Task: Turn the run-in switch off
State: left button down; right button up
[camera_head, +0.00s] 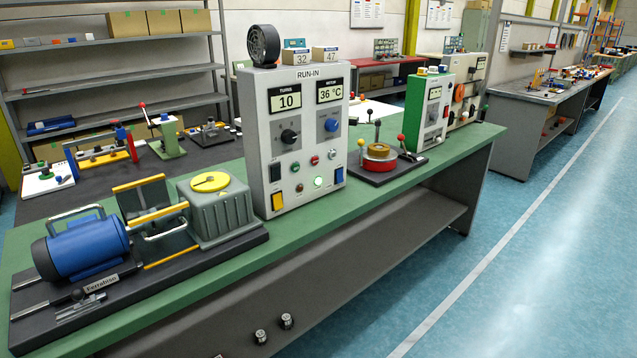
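The grey RUN-IN box (298,140) stands upright on the green bench. Its displays read TURNS 10 and 36 °C. A black rotary knob (289,136) sits below the left display, with its pointer tilted, and a blue knob (332,125) sits below the right one. The small labels are too small to read, so I cannot tell which control is the run-in switch. Neither gripper is in view.
A blue motor (88,247) and grey gearbox (216,208) sit on a dark base left of the box. A red-and-yellow round fixture (379,160) and a green box (427,110) stand to its right. The green bench top (275,235) is clear along its front edge.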

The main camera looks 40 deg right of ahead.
aim_at(276, 175)
jog(key=z, duration=1.25)
